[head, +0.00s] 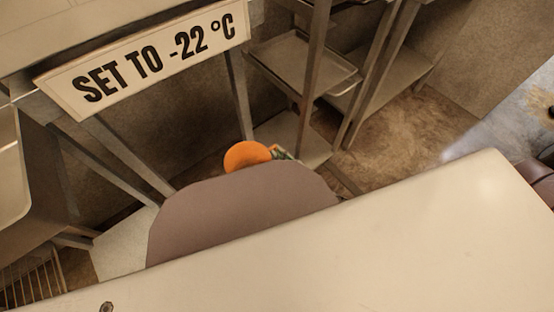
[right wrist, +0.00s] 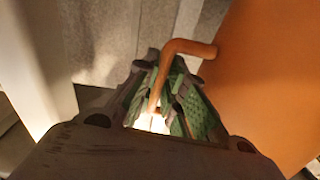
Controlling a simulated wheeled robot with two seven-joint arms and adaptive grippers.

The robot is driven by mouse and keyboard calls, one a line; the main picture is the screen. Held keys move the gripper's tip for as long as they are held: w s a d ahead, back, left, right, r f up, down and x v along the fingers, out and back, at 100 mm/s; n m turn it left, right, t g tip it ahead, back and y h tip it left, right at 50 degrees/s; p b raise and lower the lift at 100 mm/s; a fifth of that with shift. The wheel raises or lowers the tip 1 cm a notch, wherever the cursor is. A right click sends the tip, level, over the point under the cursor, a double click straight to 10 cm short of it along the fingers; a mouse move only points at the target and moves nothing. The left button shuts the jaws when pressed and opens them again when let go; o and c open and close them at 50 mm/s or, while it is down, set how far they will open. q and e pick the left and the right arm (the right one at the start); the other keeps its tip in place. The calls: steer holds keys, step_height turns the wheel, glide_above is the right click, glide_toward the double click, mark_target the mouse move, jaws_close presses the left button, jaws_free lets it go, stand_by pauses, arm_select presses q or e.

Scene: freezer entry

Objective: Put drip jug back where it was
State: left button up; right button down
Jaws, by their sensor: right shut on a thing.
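The drip jug is orange. In the head view its round orange shape (head: 247,155) shows low down, just beyond a rounded grey-brown form that hides its lower part. In the right wrist view its large orange body (right wrist: 275,75) fills the right side, and its bent handle (right wrist: 186,48) runs down between the fingers. My right gripper (right wrist: 165,108), with green finger pads, is shut on the handle. Only a small green bit of it (head: 282,154) shows beside the jug in the head view. My left gripper is in neither view. I cannot tell whether the jug touches anything below.
A sign reading "SET TO -22 °C" (head: 150,60) hangs from a table or shelf edge at the upper left. A metal rack with a tray (head: 303,62) stands beyond the jug, with upright legs close by. Brown floor (head: 415,130) is open at the right of the rack.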

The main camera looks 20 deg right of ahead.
step_height(320, 180, down, 3)
steer(key=shift+f+b, duration=0.15)
steer(key=shift+b, duration=0.85)
steer(key=shift+f, duration=0.15)
steer(key=c, duration=1.5)
jaws_free()
steer(key=shift+f, duration=0.1)
steer(key=p+v, duration=0.3)
steer(key=v, duration=0.9)
steer(key=shift+p, duration=0.35)
